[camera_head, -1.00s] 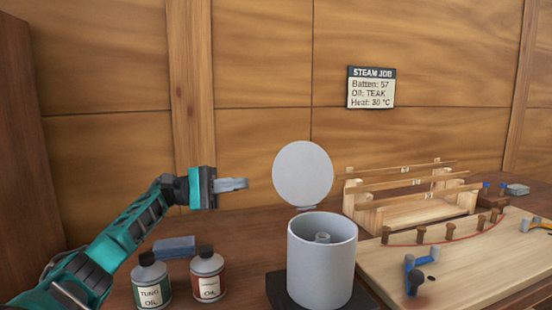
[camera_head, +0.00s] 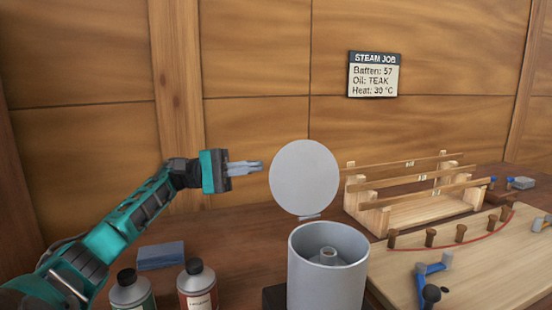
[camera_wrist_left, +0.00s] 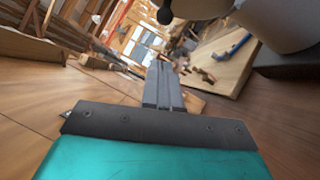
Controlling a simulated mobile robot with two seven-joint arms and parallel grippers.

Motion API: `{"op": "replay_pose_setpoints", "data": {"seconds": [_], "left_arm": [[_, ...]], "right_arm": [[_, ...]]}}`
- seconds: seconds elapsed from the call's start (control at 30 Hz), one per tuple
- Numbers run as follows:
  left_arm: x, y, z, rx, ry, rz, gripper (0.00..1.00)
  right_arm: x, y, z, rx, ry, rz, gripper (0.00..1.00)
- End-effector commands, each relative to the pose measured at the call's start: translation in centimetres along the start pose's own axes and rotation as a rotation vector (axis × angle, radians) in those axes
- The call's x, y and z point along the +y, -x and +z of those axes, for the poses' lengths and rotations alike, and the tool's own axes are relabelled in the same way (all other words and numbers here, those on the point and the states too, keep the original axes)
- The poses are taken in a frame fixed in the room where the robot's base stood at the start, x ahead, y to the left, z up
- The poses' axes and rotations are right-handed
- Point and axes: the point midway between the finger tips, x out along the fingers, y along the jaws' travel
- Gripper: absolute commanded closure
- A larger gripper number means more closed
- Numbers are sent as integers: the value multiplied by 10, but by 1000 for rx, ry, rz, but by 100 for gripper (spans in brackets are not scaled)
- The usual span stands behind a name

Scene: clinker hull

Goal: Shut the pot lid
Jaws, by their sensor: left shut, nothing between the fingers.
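The grey pot (camera_head: 328,275) stands on a dark base (camera_head: 274,298) on the bench. Its round grey lid (camera_head: 304,178) stands upright, open, hinged at the pot's back rim. A small round post (camera_head: 328,256) shows inside the pot. My left gripper (camera_head: 260,168) is shut and empty, just left of the lid at about its mid height, with a small gap between them in the head view. In the left wrist view the shut fingers (camera_wrist_left: 163,88) point away from the camera, and a pale rounded surface, probably the pot, shows at the upper right. My right gripper is not in view.
Two oil bottles (camera_head: 197,286) and a blue-grey block (camera_head: 161,255) stand left of the pot. To the right are a wooden rack (camera_head: 415,208) with battens and a board (camera_head: 470,262) with pegs and clamps. A sign (camera_head: 374,74) hangs on the wall behind.

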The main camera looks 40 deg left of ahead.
Motion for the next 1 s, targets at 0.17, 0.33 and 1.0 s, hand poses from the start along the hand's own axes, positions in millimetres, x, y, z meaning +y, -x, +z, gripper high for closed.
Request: {"op": "replay_pose_setpoints", "data": {"seconds": [0.17,0.33,1.0], "left_arm": [[3,-42,2,-4,0,0,100],[0,-54,16,-1,1,-3,100],[0,-67,28,1,-2,0,100]], "right_arm": [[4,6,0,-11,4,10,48],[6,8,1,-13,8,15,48],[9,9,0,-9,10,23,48]]}}
